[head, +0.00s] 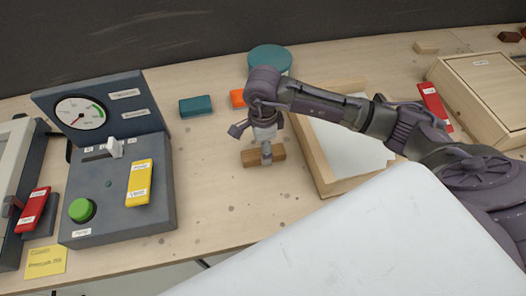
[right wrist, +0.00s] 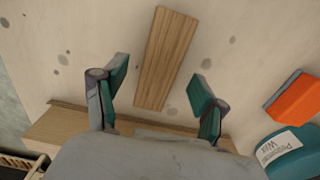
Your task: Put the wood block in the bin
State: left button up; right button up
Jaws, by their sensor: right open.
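The wood block (head: 250,158) lies on the table, left of the wooden-rimmed tray. In the right wrist view the block (right wrist: 168,56) lies lengthwise between and beyond the fingertips, with a gap on both sides. My right gripper (head: 266,153) is over the block, pointing down. Its fingers (right wrist: 159,82) are spread and hold nothing. Part of the block is hidden behind the gripper in the head view. No thing is clearly marked as the bin; the tray (head: 326,180) with a pale floor sits right of the block, partly under my right arm. My left gripper is not in view.
A teal tin (head: 270,58), an orange block (head: 237,98) and a teal block (head: 195,106) lie behind. A control panel (head: 118,190) stands left. A red item (head: 434,106) and a wooden box (head: 485,85) are right. Table left of the block is clear.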

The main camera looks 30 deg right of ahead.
jog(key=shift+f, duration=1.25)
grip_shut()
jog(key=shift+r, duration=0.15)
